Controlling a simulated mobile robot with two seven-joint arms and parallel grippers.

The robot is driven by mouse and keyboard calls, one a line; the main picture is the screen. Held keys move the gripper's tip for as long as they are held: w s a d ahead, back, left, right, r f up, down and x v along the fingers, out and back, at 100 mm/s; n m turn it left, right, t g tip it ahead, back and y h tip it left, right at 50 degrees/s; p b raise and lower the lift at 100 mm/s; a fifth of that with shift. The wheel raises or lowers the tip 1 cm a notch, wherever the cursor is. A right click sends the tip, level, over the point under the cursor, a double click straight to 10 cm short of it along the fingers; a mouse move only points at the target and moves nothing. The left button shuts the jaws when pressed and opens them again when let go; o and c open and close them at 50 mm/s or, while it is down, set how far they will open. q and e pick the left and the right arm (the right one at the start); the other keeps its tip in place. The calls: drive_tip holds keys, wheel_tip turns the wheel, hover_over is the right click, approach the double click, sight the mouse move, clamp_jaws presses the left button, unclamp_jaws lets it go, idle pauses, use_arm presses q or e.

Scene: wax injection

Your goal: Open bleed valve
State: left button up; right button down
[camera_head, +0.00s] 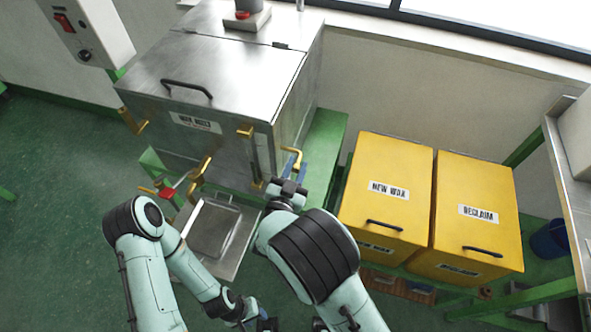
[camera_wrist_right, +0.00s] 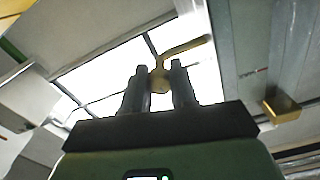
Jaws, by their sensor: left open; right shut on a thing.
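A steel wax tank (camera_head: 190,122) stands at the back with brass fittings on its front and side. A brass valve handle (camera_head: 293,155) sticks out at its right side. My right gripper (camera_head: 297,176) is shut on this brass handle. In the right wrist view, the two fingers close around the round end of the brass handle (camera_wrist_right: 186,47), whose bent arm rises to the upper right. My left gripper (camera_head: 266,324) is low at the bottom edge, away from the tank, open and partly cut off. No label marks which handle is the bleed valve.
More brass handles (camera_head: 201,168) and a red-handled valve (camera_head: 167,193) are on the tank's front. A metal tray (camera_head: 240,250) sits below. Two yellow bins, new wax (camera_head: 387,160) and reclaim (camera_head: 480,190), stand to the right. Green floor (camera_head: 50,220) is free at the left.

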drive_tip(key=c, duration=0.9)
unclamp_jaws()
drive_tip(key=shift+s, duration=0.1)
drive_tip(key=b+v, duration=0.2)
drive_tip(key=v, duration=1.1)
drive_tip(key=shift+s, duration=0.1)
